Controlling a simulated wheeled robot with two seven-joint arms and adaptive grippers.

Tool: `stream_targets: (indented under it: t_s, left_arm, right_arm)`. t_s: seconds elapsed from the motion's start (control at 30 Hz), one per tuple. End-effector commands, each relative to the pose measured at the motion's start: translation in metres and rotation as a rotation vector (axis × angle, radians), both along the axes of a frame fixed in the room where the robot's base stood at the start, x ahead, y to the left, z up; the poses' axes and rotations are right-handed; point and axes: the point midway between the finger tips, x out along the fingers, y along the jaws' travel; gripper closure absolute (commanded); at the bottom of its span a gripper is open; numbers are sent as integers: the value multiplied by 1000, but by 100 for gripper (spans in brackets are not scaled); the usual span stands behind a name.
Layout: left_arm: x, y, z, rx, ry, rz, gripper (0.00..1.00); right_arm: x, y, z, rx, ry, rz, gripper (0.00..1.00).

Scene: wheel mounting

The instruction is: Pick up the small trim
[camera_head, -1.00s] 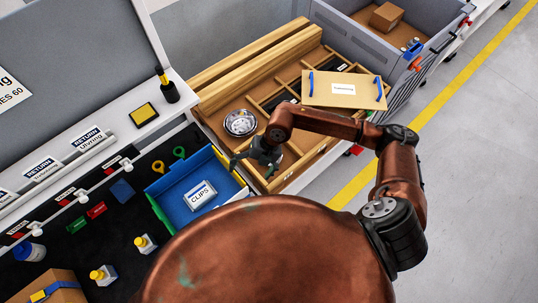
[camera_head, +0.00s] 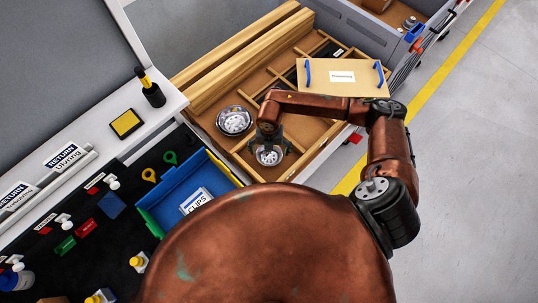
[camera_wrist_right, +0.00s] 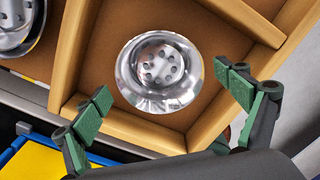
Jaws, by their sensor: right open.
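The small trim (camera_wrist_right: 160,72) is a shiny round metal cap with a ring of holes, lying in a wooden compartment. It also shows in the head view (camera_head: 269,156), below my right gripper (camera_head: 270,148). In the right wrist view, my right gripper (camera_wrist_right: 170,97) is open and empty, its green-padded fingers spread either side of the trim and nearer the camera. A larger metal trim (camera_head: 234,121) lies in the compartment to the left; part of it shows at the wrist view's upper left corner (camera_wrist_right: 14,25). My left gripper is not in view.
Wooden dividers (camera_wrist_right: 136,130) surround the small trim closely. A cardboard lid with blue handles (camera_head: 343,78) lies over the tray's right part. A blue bin with a CLIPS label (camera_head: 178,193) stands to the left, and long wooden beams (camera_head: 245,60) lie behind.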

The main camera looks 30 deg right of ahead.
Motion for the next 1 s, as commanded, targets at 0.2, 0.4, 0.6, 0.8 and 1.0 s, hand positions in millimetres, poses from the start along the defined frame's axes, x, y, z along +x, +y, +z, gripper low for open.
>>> stream_targets:
  t_s: [0.2,0.4,0.6,0.8,1.0]
  left_arm:
    - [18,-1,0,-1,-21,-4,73]
    - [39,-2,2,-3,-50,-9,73]
    - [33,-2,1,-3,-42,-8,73]
    - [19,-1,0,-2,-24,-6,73]
    - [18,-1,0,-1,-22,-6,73]
  right_arm:
    - [0,1,-25,1,0,2,9]
    - [0,1,-25,2,-1,2,10]
    - [0,1,-25,2,-1,2,24]
    - [0,1,-25,1,0,2,38]
    - [0,1,-25,1,0,2,51]
